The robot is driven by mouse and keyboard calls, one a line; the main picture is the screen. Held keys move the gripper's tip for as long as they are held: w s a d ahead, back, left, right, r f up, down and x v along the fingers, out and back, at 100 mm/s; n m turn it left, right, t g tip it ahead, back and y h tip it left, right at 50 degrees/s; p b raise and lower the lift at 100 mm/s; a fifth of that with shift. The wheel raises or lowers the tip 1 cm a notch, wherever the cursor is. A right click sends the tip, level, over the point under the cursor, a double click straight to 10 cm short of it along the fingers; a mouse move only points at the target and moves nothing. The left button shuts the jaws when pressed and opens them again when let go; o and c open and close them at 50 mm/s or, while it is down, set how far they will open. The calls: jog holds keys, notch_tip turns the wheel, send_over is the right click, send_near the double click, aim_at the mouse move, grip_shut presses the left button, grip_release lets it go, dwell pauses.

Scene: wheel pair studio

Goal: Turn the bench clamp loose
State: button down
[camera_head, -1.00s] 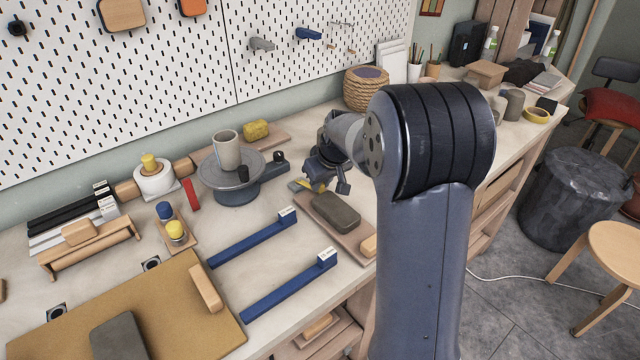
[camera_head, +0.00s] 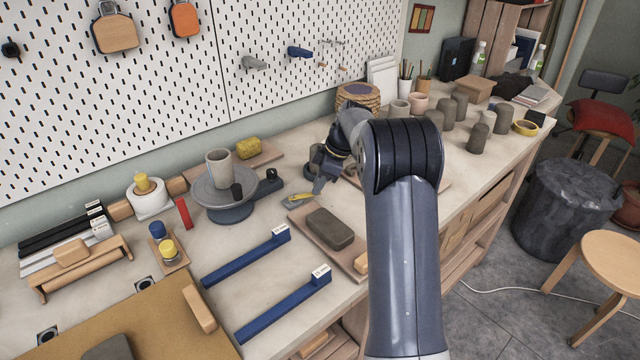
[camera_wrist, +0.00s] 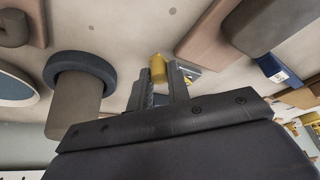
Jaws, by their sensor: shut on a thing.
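My gripper (camera_head: 320,186) is low over the bench, to the right of the turntable. In the wrist view its two fingers (camera_wrist: 161,88) are closed around a small yellow cylinder (camera_wrist: 157,70). I cannot tell whether this is the bench clamp's handle; the clamp's body does not show plainly.
A brown board (camera_head: 340,255) with a dark block (camera_head: 330,229) lies in front of my gripper. Two blue bars (camera_head: 285,306) lie to its left. Several grey cups stand behind my arm at the right. A pegboard (camera_head: 290,20) rises along the back.

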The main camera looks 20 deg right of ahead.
jog(key=shift+w+a+r+n+g+p, duration=0.15)
jog(key=shift+w+n+g+p, duration=0.25)
jog(key=shift+w+n+p, duration=0.5)
jog(key=shift+w+a+f+n+g+p, duration=0.1)
jog(key=shift+w+n+g+p, duration=0.4)
jog(key=shift+n, duration=0.7)
jog(key=c, duration=1.4)
grip_release()
jog(key=shift+o, duration=0.2)
jog(key=v, duration=1)
jog(key=shift+d+r, duration=0.2)
jog(key=shift+r, duration=0.1)
